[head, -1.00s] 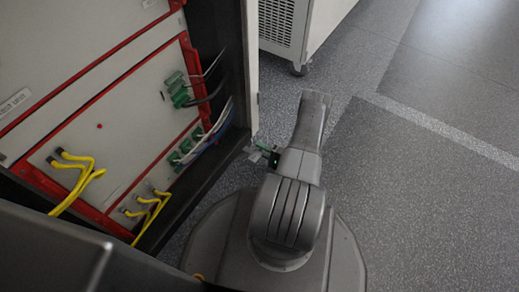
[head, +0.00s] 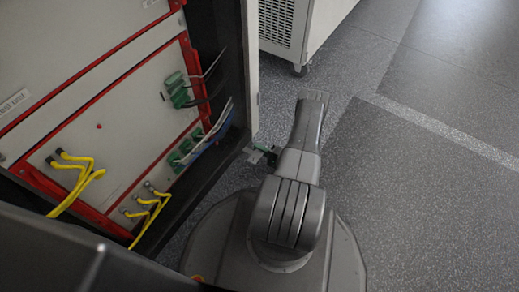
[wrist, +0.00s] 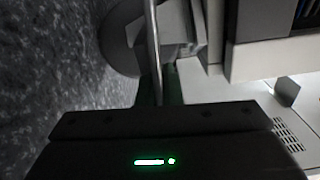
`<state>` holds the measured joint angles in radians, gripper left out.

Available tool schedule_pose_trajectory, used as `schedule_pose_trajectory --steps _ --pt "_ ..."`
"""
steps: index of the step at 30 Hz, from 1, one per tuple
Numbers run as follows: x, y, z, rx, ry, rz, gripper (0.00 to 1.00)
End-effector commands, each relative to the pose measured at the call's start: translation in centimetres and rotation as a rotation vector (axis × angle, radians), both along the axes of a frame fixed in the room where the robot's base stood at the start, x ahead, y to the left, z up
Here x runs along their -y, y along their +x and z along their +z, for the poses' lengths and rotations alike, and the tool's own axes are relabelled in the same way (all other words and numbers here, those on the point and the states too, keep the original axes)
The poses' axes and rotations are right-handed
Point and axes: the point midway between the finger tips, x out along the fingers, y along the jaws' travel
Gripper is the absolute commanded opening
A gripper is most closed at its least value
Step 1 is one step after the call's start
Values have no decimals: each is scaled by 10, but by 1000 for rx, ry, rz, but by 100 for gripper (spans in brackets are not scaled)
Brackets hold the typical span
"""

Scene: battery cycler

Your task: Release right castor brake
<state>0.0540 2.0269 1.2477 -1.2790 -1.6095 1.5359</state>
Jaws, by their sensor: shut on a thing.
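In the wrist view the right castor (wrist: 117,42) shows as a dark round wheel beside a pale bracket, under the cabinet's corner. A thin metal bar (wrist: 153,40), which looks like its brake lever, runs down the picture to my gripper (wrist: 157,90). The green-tinted fingers lie on either side of the bar and are shut on it. The gripper's dark body hides the bar's lower end. In the head view my gripper (head: 263,152) is low by the cabinet's front right corner. The castor and lever cannot be made out there.
The open cycler cabinet (head: 253,70) stands at left, with yellow cables (head: 85,175) and green connectors (head: 178,90) on its front. A white unit (head: 310,25) on castors stands behind. The grey floor (head: 430,190) at right is clear.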

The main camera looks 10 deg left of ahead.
Motion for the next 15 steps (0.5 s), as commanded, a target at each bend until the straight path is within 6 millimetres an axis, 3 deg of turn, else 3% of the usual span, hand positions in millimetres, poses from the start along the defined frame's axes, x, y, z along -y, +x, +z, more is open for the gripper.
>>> schedule_pose_trajectory --steps 9,15 --pt "0 -1 8 248 -91 0 0" --pt "0 -2 10 299 -109 0 0"
